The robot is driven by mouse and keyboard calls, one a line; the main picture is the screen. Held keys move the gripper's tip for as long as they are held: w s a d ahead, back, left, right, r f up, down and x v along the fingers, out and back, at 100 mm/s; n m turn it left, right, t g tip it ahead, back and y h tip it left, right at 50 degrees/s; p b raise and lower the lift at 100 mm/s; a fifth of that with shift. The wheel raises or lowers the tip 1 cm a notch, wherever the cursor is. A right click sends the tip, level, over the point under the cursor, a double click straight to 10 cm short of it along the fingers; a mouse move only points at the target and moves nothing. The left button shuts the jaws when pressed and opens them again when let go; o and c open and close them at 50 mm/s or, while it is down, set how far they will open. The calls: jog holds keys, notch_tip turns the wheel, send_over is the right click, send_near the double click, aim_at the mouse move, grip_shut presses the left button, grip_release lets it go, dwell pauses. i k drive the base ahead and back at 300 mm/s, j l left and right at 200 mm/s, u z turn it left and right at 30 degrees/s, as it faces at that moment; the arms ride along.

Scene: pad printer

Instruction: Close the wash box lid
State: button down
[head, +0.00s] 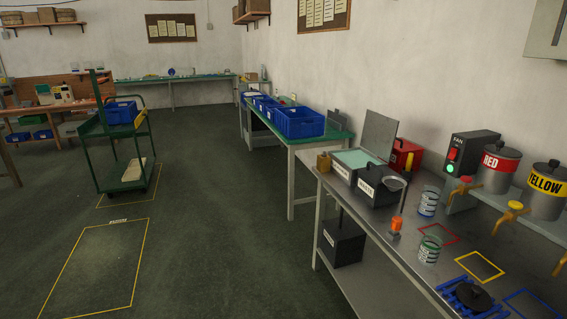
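A grey lid (379,134) stands raised, nearly upright, at the box's rear right side. My gripper is not in view.
The metal bench (394,229) also holds a red container (407,157), paint cans (428,203) and an orange-topped item (396,226). Red and yellow paint drums (497,168) stand on a shelf at right. A green cart (117,153) stands at left. The floor (220,235) before the bench is clear.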

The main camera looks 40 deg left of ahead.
aim_at(379, 133)
jog(key=u, duration=0.75)
jog(key=i+j+z, duration=0.35)
jog(key=i+j, duration=1.15)
jog(key=j, duration=0.1)
